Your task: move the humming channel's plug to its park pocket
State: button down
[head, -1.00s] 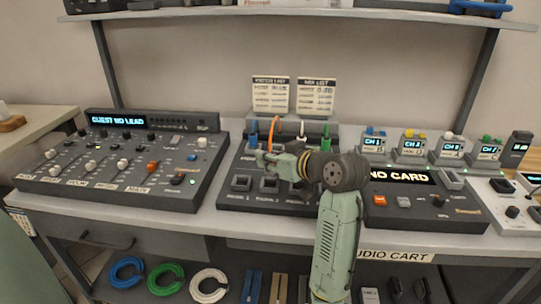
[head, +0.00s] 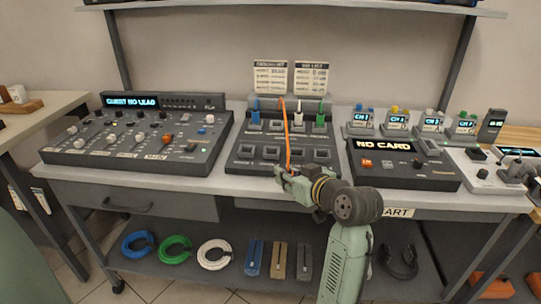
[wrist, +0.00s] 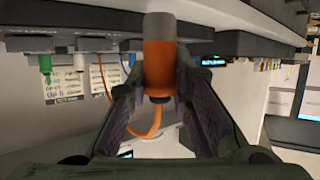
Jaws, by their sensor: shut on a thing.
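My gripper (head: 284,173) is shut on an orange plug (wrist: 159,68) with a grey metal end. The plug shows clearly between the fingers in the wrist view; in the head view the gripper mostly hides it. An orange cable (head: 288,140) runs from it to the back of the patch panel (head: 240,165). My gripper is at the panel's front edge, near the front row of square pockets (head: 296,154). Blue (head: 255,115), white (head: 298,119) and green (head: 320,122) plugs stand in the back row. The pocket labels are too small to read.
The mixer (head: 60,157) reads "GUEST NO LEAD". At right, a unit (head: 440,180) reads "NO CARD", with several small CH displays behind it. Two printed cards (head: 271,77) stand behind the panel. Coiled cables (head: 215,254) lie on the lower shelf.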

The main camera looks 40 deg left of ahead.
jog(key=w+d+f+m+t+h, duration=0.2)
jog(key=d+f+m+t+h, duration=0.2)
jog(key=d+f, duration=1.1)
jog(key=w+d+f+m+t+h, duration=0.2)
jog(key=d+f+m+t+h, duration=0.2)
jog(key=d+f, duration=1.1)
jog(key=d+m, duration=0.2)
jog(key=d, duration=0.2)
jog(key=shift+w+h, duration=0.35)
jog(key=shift+h, duration=0.05)
jog(key=shift+d, duration=0.1)
